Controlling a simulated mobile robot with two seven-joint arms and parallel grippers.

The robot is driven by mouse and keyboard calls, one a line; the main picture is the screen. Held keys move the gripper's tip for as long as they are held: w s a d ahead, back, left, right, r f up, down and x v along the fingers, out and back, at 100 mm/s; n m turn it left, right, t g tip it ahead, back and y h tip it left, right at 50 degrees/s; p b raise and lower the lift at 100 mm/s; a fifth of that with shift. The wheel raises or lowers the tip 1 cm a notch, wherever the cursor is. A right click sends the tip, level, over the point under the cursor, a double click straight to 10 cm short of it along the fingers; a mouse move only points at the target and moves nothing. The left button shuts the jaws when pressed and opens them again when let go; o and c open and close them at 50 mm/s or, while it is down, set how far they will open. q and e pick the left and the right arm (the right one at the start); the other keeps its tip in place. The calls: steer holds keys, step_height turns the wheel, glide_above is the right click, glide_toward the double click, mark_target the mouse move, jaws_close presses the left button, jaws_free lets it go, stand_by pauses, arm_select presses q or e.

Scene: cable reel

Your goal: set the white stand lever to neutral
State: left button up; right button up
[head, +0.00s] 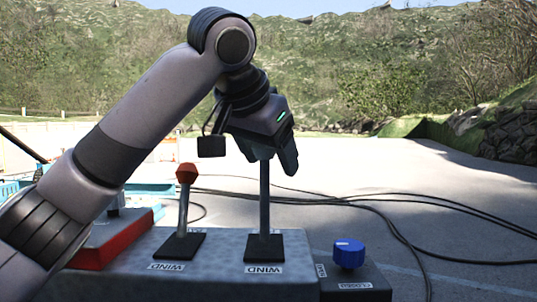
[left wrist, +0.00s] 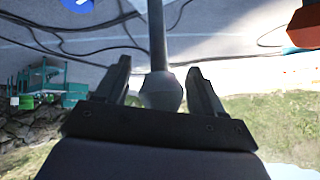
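The lever with the pale grey-white knob (left wrist: 160,91) stands on the right of the grey control box; its metal shaft (head: 264,195) looks close to upright in the head view. A plate marked WIND is at its foot. My left gripper (head: 278,158) is over the top of this lever and hides its knob in the head view. In the left wrist view the two fingers (left wrist: 160,88) are open, one on each side of the knob, with small gaps showing. Whether either finger touches it is hard to tell. My right gripper is in neither view.
A lever with a red knob (head: 186,173) stands close by on the left, also marked WIND. A blue knob (head: 348,253) sits on a small dark box at right. A red box (head: 113,240) is at left. Black cables (head: 385,203) lie on the pavement behind.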

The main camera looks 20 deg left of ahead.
arm_select(q)
steer(key=v, duration=0.7)
steer(key=shift+b, duration=0.3)
steer(key=shift+r, duration=0.1)
